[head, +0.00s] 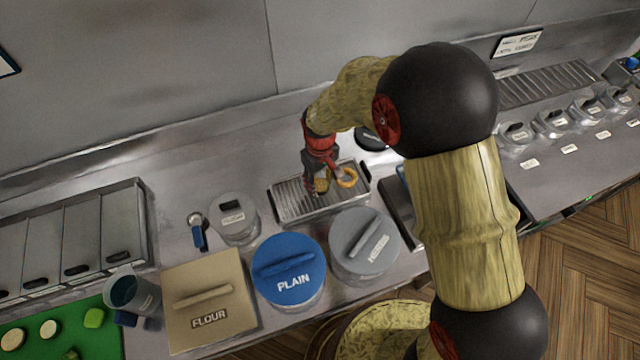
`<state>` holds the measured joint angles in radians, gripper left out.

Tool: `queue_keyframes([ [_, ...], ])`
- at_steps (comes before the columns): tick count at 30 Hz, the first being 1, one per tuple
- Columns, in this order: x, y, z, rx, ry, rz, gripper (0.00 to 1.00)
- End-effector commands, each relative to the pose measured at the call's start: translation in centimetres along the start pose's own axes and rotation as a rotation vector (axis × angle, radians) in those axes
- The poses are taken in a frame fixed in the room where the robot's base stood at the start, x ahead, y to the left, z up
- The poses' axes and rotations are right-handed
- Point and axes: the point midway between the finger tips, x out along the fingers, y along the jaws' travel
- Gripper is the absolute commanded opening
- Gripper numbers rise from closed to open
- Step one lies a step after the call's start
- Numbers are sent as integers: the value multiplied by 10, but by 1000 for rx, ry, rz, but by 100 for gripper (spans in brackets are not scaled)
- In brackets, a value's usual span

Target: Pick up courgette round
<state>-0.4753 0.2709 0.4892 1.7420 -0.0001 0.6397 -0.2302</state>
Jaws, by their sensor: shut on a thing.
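My gripper (321,180) reaches down over a ribbed metal draining tray (290,207) in the middle of the counter. It is shut on a small golden-brown piece, which I take as the courgette round (322,186). The piece is small here and partly covered by the fingers. I cannot tell whether it still touches the tray. An orange-gold ring (347,177) shows just right of the fingers.
Lidded tubs stand in front: tan FLOUR (209,292), blue PLAIN (288,270), and a grey one (363,246). A small grey tub (234,218) is left of the tray. Pale rounds (48,330) lie on a green board (85,342). A wall closes the back.

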Motion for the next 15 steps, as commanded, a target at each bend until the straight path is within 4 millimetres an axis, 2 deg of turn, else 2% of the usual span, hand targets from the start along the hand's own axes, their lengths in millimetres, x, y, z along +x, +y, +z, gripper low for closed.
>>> queue_keyframes([
  [5,-8,0,-1,0,2,1,24],
  [11,-34,0,-1,0,5,1,24],
  [15,-55,6,18,3,3,1,24],
])
